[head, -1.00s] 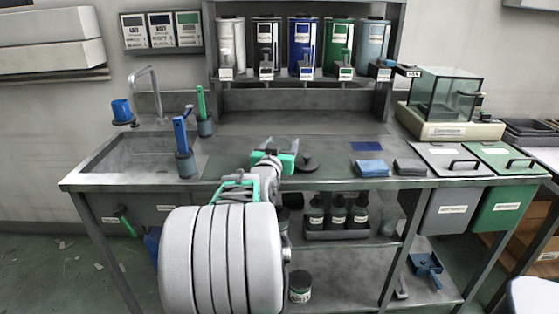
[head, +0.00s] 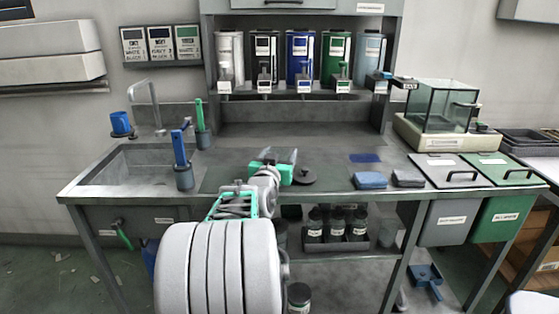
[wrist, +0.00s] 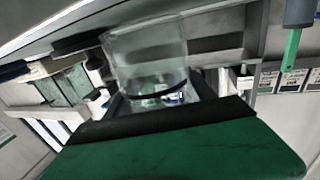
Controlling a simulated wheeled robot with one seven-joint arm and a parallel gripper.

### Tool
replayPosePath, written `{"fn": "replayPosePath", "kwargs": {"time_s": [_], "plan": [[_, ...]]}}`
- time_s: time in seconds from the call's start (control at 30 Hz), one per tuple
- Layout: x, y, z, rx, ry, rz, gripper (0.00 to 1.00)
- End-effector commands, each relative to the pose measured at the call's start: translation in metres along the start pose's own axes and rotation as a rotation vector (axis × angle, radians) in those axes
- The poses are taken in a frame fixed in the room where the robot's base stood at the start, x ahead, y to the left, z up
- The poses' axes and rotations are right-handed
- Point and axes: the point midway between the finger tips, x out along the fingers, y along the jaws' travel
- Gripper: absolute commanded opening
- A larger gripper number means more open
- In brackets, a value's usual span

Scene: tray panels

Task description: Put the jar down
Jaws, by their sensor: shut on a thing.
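A clear glass jar (wrist: 147,58) shows in the wrist view with a dark band near its lower end. It appears tilted in that view because the camera is turned. My gripper (head: 272,172) is shut on the jar over the front middle of the bench. In the head view only a faint edge of the clear jar (head: 292,156) shows behind the green jaws. I cannot tell whether its base touches the bench top (head: 325,150). A green and black gripper part (wrist: 180,150) fills the bottom of the wrist view.
A dark round lid (head: 303,176) lies just right of my gripper. A sink (head: 135,165) and a blue-handled tool in a cup (head: 184,175) are left.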

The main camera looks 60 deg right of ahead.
Motion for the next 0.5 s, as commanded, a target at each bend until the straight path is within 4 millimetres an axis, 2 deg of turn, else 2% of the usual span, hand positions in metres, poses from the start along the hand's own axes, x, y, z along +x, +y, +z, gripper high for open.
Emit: {"fn": "replayPosePath", "kwargs": {"time_s": [0.17,0.37,0.5], "plan": [[-0.004,0.004,-0.035,0.003,0.007,0.001,0.01],[-0.042,0.035,-0.092,0.003,0.011,0.004,0.01],[-0.075,0.063,-0.107,0.003,0.008,0.006,0.01]]}}
